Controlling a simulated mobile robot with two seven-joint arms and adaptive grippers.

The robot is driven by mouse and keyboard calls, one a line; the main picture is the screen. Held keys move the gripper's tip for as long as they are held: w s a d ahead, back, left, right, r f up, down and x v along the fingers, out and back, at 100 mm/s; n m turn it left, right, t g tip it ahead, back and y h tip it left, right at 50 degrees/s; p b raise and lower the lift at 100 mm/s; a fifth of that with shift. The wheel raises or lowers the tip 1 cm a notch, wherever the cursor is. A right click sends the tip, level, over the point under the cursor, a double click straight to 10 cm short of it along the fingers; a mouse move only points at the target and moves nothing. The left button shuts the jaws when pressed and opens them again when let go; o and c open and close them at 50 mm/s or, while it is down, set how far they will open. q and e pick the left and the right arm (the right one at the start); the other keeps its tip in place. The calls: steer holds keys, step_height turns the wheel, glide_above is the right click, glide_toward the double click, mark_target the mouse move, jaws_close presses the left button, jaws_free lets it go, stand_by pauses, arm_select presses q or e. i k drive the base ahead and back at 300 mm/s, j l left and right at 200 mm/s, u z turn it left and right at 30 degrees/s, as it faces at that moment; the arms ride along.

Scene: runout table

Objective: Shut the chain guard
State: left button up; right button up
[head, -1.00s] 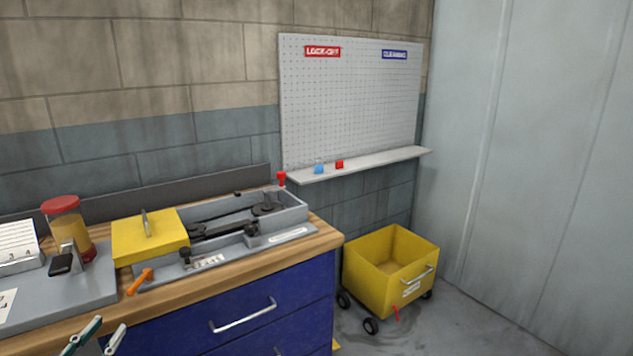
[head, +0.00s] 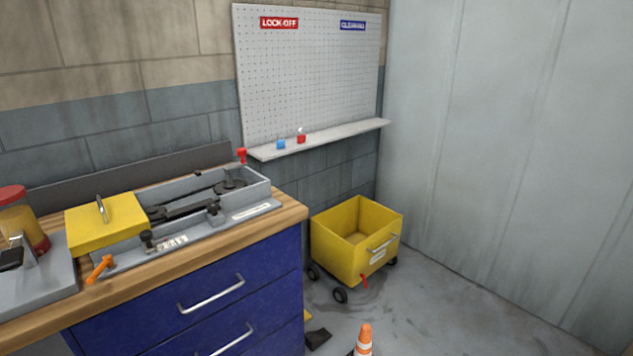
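The chain guard is a yellow cover (head: 104,222) with a metal handle on top. It sits at the left end of a grey open-topped housing (head: 258,186) on the workbench. To its right the housing is uncovered, and dark chain and sprocket parts (head: 190,207) show inside. Black knobs (head: 147,240) stand along the housing's front edge. Neither of my grippers is in the head view.
An orange lever (head: 100,268) sticks out at the bench front. A red-lidded jar (head: 18,218) stands at the left. A yellow wheeled cart (head: 335,245) and an orange cone (head: 364,340) stand on the floor. A shelf (head: 320,139) holds small blue and red items.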

mark_target(92, 227)
steer(key=u, duration=1.25)
steer(key=i+j+z, duration=0.1)
steer(key=i+j, duration=0.1)
steer(key=j, duration=0.1)
